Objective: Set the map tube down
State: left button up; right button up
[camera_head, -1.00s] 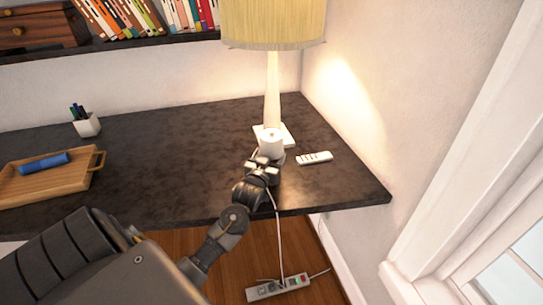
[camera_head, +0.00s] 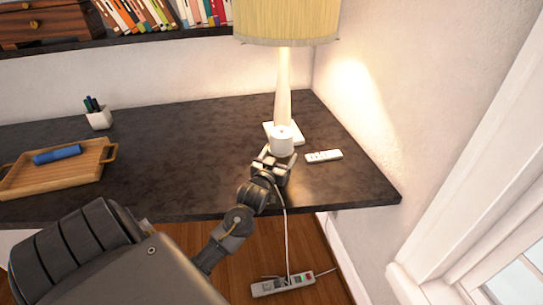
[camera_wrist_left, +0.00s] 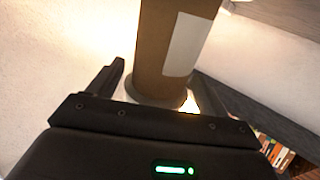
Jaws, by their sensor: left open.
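The map tube is a brown cylinder with a white label in the left wrist view (camera_wrist_left: 158,40). In the head view only its white round end (camera_head: 282,141) shows clearly, close in front of the lamp's base; my gripper hides its lower part. My left gripper (camera_head: 272,163) reaches over the desk from the front, right beside the tube. In the left wrist view its fingers (camera_wrist_left: 160,80) stand apart on either side of the tube. Whether either finger touches it I cannot tell. My right gripper is in neither view.
The lamp (camera_head: 283,90) stands just behind the tube. A white remote (camera_head: 324,156) lies to the right on the dark desk (camera_head: 190,150). A wooden tray (camera_head: 70,178) with a blue roll (camera_head: 57,154) and a pen cup (camera_head: 99,117) are at left. A power strip (camera_head: 283,285) lies on the floor.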

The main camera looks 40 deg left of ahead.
pick_arm(q)
jog(key=v, duration=1)
jog(key=shift+b, duration=0.45)
jog(key=shift+w, duration=0.1)
